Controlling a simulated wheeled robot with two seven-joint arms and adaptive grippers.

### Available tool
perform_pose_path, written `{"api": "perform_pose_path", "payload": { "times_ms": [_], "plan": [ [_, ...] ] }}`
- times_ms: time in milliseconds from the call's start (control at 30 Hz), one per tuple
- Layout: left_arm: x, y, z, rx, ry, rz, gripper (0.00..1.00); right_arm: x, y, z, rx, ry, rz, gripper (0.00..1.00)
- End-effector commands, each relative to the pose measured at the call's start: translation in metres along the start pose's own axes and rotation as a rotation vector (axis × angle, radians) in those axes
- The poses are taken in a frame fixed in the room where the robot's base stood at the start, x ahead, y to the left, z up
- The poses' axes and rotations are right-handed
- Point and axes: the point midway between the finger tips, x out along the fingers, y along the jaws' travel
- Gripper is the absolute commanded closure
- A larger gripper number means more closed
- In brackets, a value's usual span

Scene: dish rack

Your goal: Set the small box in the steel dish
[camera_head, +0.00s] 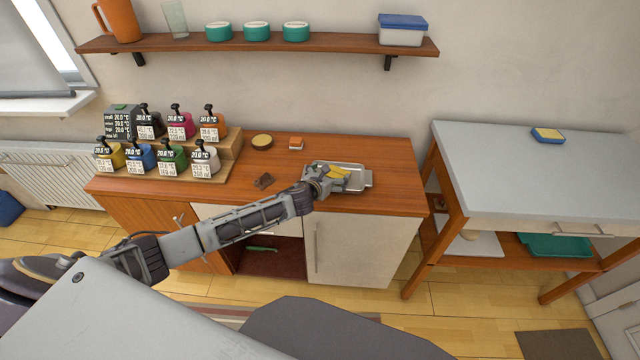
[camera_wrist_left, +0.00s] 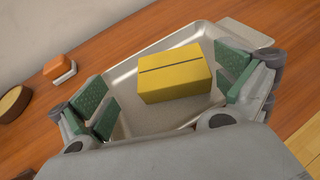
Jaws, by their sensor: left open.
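The small box is yellow with a dark line across its top; in the left wrist view the box (camera_wrist_left: 175,73) appears within the outline of the steel dish (camera_wrist_left: 131,64), between my left gripper's green finger pads. The left gripper (camera_wrist_left: 165,88) is open, with a visible gap between each pad and the box. In the head view the left gripper (camera_head: 340,174) is over the steel dish (camera_head: 357,184) on the wooden counter and partly hides it. The box's underside is hidden, so its contact with the dish floor cannot be seen. My right gripper is not in view.
An orange-and-white block (camera_head: 296,143), a round tin (camera_head: 262,142) and a brown item (camera_head: 264,181) sit left of the dish. A rack of several labelled pump bottles (camera_head: 171,158) stands farther left. The counter's right end (camera_head: 397,195) is clear.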

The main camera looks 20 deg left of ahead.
Motion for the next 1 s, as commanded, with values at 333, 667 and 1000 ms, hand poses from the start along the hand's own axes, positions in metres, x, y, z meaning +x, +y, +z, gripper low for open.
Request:
{"api": "perform_pose_path", "payload": {
  "times_ms": [333,667,1000],
  "plan": [
    [-0.032,0.000,0.000,0.002,0.000,-0.001,0.00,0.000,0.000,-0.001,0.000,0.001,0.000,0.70],
    [-0.064,0.000,-0.001,0.001,0.000,-0.001,0.00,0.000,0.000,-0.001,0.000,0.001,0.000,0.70],
    [-0.086,0.000,-0.001,0.001,0.001,0.000,0.00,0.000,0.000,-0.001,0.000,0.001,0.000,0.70]
  ]
}}
